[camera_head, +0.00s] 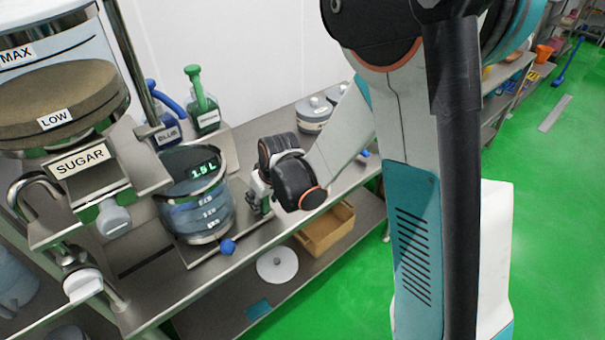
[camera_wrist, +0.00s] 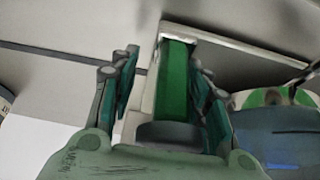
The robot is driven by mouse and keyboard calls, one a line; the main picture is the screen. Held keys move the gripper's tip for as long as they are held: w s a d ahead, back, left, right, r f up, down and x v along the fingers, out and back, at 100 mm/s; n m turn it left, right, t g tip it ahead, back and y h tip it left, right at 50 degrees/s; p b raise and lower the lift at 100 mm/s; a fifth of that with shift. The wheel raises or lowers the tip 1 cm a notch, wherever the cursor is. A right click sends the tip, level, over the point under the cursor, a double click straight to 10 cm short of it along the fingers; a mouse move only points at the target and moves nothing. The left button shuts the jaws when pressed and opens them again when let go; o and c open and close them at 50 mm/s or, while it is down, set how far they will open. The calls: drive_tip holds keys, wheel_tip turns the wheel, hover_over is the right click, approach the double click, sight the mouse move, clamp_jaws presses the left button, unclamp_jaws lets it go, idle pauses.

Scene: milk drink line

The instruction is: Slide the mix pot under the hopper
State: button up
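The mix pot (camera_head: 196,215) is a clear vessel with blue liquid and a green 1.5 L readout. It stands upright on the steel counter, right of the hopper (camera_head: 62,85), which is labelled SUGAR and has an outlet (camera_head: 113,219) below. My gripper (camera_head: 258,192) is close to the pot's right side; whether they touch is unclear. In the wrist view, the spread fingers of my gripper (camera_wrist: 165,88) straddle a green bar (camera_wrist: 173,85) in a pale frame, possibly the pot's handle. A gap shows at the left finger; contact at the right is unclear.
Lidded grey pots (camera_head: 314,114) stand farther back right. A blue knob (camera_head: 228,247) is at the counter's front. A lower shelf holds a brown tray (camera_head: 325,232) and white disc (camera_head: 277,265).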

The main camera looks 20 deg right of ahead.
drive_tip(key=w+d, duration=0.1)
drive_tip(key=d, duration=0.3)
drive_tip(key=w+d+p, duration=0.1)
drive_tip(key=w+d, duration=0.1)
drive_tip(key=d, duration=0.3)
drive_tip(key=w+d, duration=0.2)
drive_tip(key=d, duration=0.2)
drive_tip(key=shift+d, duration=0.2)
drive_tip(key=shift+s, duration=0.1)
